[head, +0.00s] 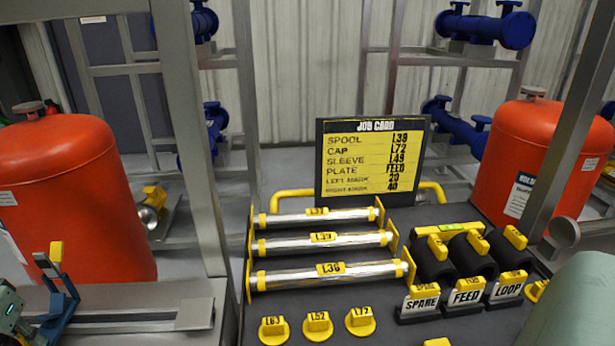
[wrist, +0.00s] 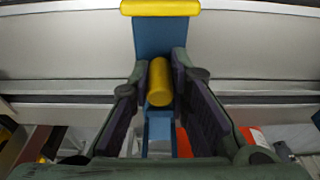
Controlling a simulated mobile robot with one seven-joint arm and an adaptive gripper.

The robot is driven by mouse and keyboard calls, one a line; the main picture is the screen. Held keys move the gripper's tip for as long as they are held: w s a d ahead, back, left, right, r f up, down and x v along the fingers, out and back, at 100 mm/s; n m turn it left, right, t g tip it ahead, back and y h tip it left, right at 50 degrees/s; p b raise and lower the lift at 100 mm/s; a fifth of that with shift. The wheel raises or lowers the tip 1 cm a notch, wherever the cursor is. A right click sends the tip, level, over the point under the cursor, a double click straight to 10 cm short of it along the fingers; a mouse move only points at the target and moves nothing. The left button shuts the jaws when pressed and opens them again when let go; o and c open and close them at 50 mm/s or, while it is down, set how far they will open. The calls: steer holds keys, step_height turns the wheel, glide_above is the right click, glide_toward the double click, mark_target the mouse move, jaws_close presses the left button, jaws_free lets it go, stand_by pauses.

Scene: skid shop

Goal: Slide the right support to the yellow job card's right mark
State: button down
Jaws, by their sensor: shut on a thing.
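The job card (head: 373,160) stands at the back of the bench, with a yellow face that reads left mark 20 and right mark 40. A blue support (wrist: 153,42) with a yellow top bar and a yellow round grip (wrist: 159,82) fills the middle of the wrist view. My gripper (wrist: 160,88) is shut on that yellow grip, one finger on each side. A blue support with a yellow tip (head: 62,300) shows at the lower left of the head view, on a grey rail (head: 140,325). I cannot read any scale marks on the rail.
Labelled steel spools (head: 325,243) lie on a rack right of the rail. Yellow caps (head: 318,322) and black sleeves (head: 470,255) sit nearby. Red tanks (head: 70,190) and grey frame posts (head: 190,130) stand around. The rail right of the blue support looks clear.

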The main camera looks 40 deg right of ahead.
steer(key=shift+w+a+p, duration=0.35)
steer(key=shift+w+a, duration=0.4)
steer(key=shift+a, duration=0.3)
steer(key=shift+w+a+p, duration=0.35)
steer(key=shift+w+a, duration=0.15)
steer(key=shift+a, duration=0.2)
steer(key=shift+w+a+p, duration=0.35)
steer(key=shift+w+a, duration=0.15)
steer(key=shift+a, duration=0.2)
steer(key=shift+w+a+r, duration=0.1)
steer(key=shift+w+a, duration=0.35)
steer(key=shift+a, duration=0.15)
steer(key=shift+w+a, duration=0.6)
steer(key=shift+a, duration=0.25)
steer(key=shift+w+a, duration=0.15)
steer(key=shift+a, duration=0.05)
steer(key=c, duration=1.5)
jaws_free()
